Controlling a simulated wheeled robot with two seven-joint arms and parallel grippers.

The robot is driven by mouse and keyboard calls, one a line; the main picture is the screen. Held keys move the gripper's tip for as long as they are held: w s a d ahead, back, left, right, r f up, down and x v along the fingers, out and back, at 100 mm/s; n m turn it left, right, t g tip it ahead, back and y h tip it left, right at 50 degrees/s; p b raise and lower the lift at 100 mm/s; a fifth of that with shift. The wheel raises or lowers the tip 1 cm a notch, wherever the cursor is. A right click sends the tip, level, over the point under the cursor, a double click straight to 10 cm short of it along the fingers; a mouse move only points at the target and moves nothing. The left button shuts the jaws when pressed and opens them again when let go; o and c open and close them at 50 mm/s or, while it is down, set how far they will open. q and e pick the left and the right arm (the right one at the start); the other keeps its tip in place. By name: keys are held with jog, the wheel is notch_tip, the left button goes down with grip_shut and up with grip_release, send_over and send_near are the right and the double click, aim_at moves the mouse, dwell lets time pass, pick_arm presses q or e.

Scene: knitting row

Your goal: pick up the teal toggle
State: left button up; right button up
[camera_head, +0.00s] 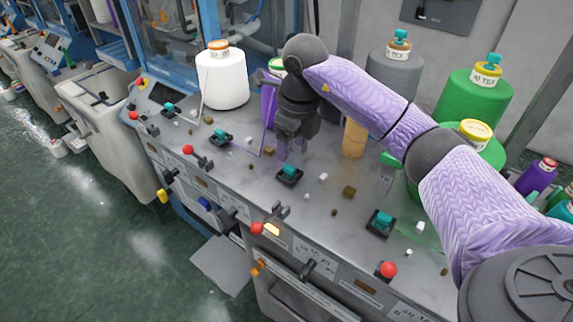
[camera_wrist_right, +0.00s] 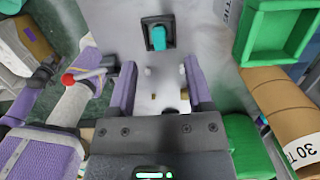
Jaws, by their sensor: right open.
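Several teal toggles on black square bases stand along the grey machine top. The middle teal toggle (camera_head: 289,172) is just below and in front of my right gripper (camera_head: 294,132). Another teal toggle (camera_head: 222,137) is to its left and one more teal toggle (camera_head: 381,221) is to its right. In the right wrist view a teal toggle (camera_wrist_right: 158,38) stands beyond the fingertips, roughly centred between the two purple fingers. I cannot tell for certain which one it is. My left gripper is not in view.
A white yarn cone (camera_head: 223,80) stands left of my right gripper. A tan tube (camera_head: 354,138), a grey cone (camera_head: 394,75) and a green cone (camera_head: 470,100) stand to the right. Red-knobbed levers (camera_head: 188,150) line the front edge. Small white and brown bits (camera_head: 349,191) lie scattered.

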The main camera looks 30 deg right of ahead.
aim_at(290, 167)
notch_tip(290, 167, down, 6)
jog(key=shift+a+r+p, duration=0.1)
jog(key=shift+r+p, duration=0.15)
jog(key=shift+p, duration=0.25)
jog(key=shift+w, duration=0.15)
grip_shut()
